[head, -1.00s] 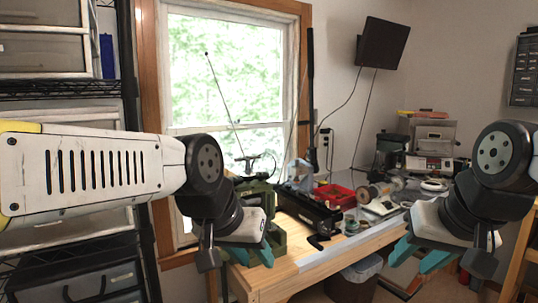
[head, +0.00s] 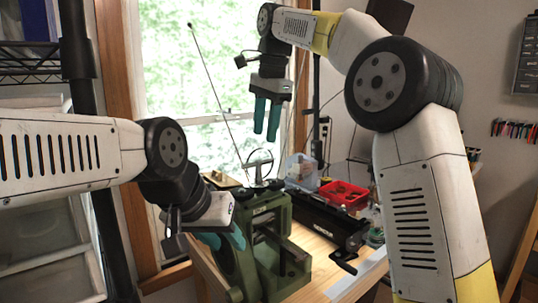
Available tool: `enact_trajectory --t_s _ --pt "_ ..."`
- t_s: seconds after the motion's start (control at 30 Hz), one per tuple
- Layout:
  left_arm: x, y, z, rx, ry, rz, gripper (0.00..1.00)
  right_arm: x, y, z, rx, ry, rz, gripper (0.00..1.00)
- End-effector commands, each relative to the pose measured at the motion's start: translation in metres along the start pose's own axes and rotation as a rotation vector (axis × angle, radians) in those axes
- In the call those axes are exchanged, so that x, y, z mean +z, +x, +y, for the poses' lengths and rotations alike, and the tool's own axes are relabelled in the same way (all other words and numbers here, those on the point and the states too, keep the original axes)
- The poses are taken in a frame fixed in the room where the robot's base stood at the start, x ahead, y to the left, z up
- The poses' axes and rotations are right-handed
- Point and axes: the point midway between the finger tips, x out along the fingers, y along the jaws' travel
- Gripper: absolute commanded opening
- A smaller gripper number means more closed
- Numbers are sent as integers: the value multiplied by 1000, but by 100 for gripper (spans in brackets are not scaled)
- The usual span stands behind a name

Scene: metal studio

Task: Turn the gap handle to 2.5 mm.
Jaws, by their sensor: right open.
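A green machine (head: 297,262) stands on the wooden bench. On its top is a handle (head: 259,163) with a thin ring and a pale crossbar, which I take to be the gap handle; its setting is too small to read. My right gripper (head: 267,117) is open and empty, pointing down above the handle and clear of it. My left gripper (head: 224,240) is low at the machine's left side, close to its green body. Its teal fingertips are partly hidden, and I cannot tell whether they touch the machine.
A long black device with a crank (head: 325,220) lies right of the green machine. Behind it are a red bin (head: 343,194) and a clear container (head: 302,171). A window is behind the bench. My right arm hides the bench's right side.

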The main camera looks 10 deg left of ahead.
Motion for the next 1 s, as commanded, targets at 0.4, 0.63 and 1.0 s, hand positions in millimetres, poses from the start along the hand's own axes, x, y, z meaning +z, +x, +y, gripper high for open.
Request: enact_trajectory --t_s 0.4,0.63,1.0 --pt "0 0 0 0 0 0 36 0 60 0 2 2 -1 41" --pt "0 0 0 0 0 0 36 0 74 0 -1 1 0 41" --pt "0 0 0 0 0 0 36 0 74 0 -1 1 0 11"
